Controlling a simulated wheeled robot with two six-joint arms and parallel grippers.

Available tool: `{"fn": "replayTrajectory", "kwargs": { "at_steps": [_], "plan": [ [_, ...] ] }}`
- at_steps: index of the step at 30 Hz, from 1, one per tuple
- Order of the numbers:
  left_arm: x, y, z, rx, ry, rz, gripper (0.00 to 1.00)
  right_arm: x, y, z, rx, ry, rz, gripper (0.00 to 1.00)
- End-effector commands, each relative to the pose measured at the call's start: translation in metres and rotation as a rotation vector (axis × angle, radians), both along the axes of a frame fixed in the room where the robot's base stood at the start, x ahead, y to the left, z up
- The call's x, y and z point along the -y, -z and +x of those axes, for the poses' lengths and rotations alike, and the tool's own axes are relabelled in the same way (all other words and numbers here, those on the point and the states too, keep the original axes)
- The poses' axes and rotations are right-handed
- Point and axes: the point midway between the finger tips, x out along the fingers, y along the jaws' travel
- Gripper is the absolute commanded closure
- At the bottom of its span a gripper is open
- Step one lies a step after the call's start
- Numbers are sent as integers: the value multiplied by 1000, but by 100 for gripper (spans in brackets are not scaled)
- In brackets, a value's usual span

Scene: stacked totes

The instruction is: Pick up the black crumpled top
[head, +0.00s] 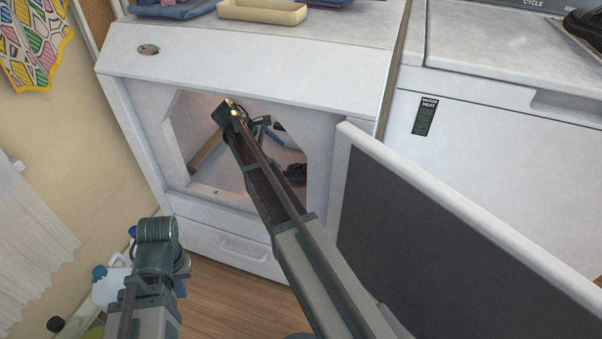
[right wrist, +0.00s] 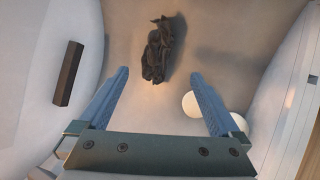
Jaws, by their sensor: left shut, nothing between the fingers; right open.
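The black crumpled top (right wrist: 158,50) lies as a small heap on the pale inner surface of the open machine. In the head view it shows as a dark bundle (head: 295,172), partly hidden behind my right arm. My right gripper (right wrist: 158,74) is open and empty, its two blue fingers apart. The top is ahead of the fingertips, roughly between their lines and not visibly touched. In the head view my right gripper (head: 264,126) is inside the machine opening. My left gripper (head: 158,234) is outside, low in front of the machine, shut and holding nothing.
The machine's door (head: 450,240) stands open to the right of the opening. A brown bar (right wrist: 68,73) and a white rounded object (right wrist: 191,104) are inside. Bottles (head: 108,287) stand on the floor at left.

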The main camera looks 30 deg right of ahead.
Motion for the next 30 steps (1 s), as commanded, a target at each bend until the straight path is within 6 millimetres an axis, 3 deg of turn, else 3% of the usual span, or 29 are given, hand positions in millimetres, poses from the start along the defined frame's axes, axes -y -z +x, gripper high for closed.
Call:
{"fn": "replayTrajectory", "kwargs": {
  "at_steps": [12, 22, 30],
  "plan": [
    [0, 59, 0, 3, -8, -1, 100, 40, 59, -10, 1, 1, 0, 0],
    [0, 63, 1, 3, -8, -1, 100, 47, 63, -11, 0, 0, 0, 0],
    [0, 91, 1, 5, -8, -1, 100, 65, 91, -13, 1, 1, 0, 0]
  ]
}}
